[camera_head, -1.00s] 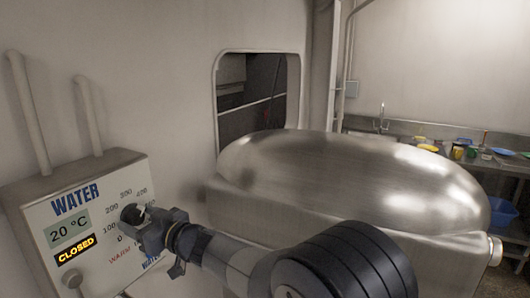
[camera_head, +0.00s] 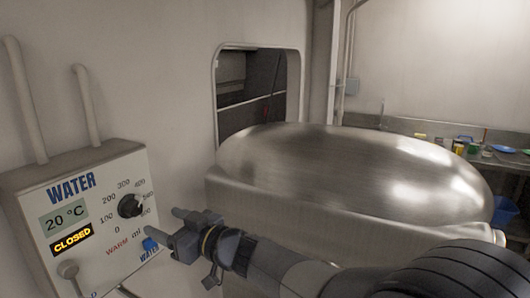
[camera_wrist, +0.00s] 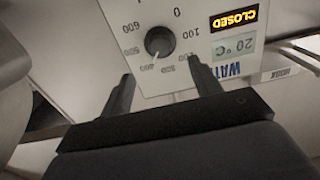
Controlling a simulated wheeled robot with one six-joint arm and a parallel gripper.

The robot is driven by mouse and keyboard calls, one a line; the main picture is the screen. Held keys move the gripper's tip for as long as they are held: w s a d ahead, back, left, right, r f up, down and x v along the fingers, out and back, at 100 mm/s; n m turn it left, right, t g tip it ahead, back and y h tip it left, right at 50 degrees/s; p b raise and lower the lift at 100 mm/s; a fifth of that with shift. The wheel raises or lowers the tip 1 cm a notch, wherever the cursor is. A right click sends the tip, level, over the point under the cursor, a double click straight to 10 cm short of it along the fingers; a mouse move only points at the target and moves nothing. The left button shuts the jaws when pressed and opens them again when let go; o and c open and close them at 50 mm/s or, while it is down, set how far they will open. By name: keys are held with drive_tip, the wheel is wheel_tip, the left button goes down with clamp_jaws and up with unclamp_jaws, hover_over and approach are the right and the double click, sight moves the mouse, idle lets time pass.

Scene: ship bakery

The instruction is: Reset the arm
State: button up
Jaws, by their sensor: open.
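My gripper (camera_head: 168,222) is open and empty, just right of the water control box (camera_head: 38,192) on the left wall. The box has a black dial (camera_head: 130,206) with numbers around it, a display reading 20 °C and a lit sign (camera_head: 72,243) reading CLOSED. The gripper stands apart from the dial. In the wrist view the two fingers (camera_wrist: 158,88) are spread, with the dial (camera_wrist: 159,41) beyond them and nothing between them. A blue part (camera_head: 150,244) on the box shows just below the fingertips.
A large rounded metal machine (camera_head: 350,175) stands right of the box, close behind my arm. A wall opening (camera_head: 258,85) is behind it. At the back right is a counter (camera_head: 400,126) with dishes and a blue bucket (camera_head: 504,211) below.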

sight(137, 210)
drive_tip(key=p+x, duration=0.3)
drive_tip(key=x, duration=0.7)
drive_tip(key=shift+r, duration=0.1)
drive_tip(key=shift+n, duration=0.3)
drive_tip(key=shift+s+d+n, duration=0.1)
drive_tip(key=shift+d+n, duration=0.05)
drive_tip(key=shift+n, duration=0.65)
drive_tip(key=n, duration=0.3)
drive_tip(key=n+b, duration=0.1)
drive_tip(key=n, duration=0.5)
drive_tip(key=n+b, duration=0.2)
drive_tip(key=n, duration=0.1)
drive_tip(key=n+b, duration=0.2)
drive_tip(key=n, duration=0.1)
drive_tip(key=shift+f, duration=0.25)
drive_tip(key=n+b, duration=0.1)
drive_tip(key=n, duration=0.2)
drive_tip(key=shift+r+n+b, duration=0.1)
drive_tip(key=shift+n+b, duration=0.2)
drive_tip(key=shift+r+n, duration=0.1)
drive_tip(key=shift+n, duration=0.2)
